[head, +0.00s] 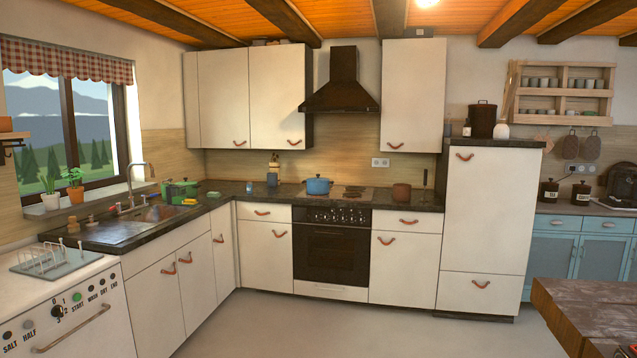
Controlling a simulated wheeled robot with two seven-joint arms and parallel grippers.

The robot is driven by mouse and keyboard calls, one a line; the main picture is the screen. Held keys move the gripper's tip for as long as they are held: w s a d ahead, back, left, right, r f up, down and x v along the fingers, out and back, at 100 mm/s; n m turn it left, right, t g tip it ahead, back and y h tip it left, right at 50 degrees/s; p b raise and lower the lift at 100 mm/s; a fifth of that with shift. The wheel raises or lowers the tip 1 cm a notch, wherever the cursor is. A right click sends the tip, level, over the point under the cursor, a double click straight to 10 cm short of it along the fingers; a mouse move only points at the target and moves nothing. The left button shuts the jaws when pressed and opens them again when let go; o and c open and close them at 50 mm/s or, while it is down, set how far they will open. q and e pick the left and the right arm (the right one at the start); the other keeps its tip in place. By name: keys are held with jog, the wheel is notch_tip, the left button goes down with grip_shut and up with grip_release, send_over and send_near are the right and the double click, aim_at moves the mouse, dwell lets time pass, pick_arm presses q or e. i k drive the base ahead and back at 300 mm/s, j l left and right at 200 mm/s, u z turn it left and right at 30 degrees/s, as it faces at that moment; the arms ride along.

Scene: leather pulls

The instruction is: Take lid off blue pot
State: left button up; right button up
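The blue pot (318,187) stands upright on the left part of the stove top at the back counter. A lid appears to sit on it, with a small knob at the top; at this distance I cannot make out the lid's edge clearly. The pot is small and far off in the head view. Neither of my grippers shows in this view.
The stove top (352,193) lies above the black oven (331,255). A wooden table (590,310) juts in at lower right. The middle floor is clear.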

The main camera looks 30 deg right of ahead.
aim_at(318, 178)
jog(key=i+l+z, duration=0.4)
jog(key=i, duration=0.4)
jog(key=i+z, duration=0.35)
jog(key=i, duration=2.95)
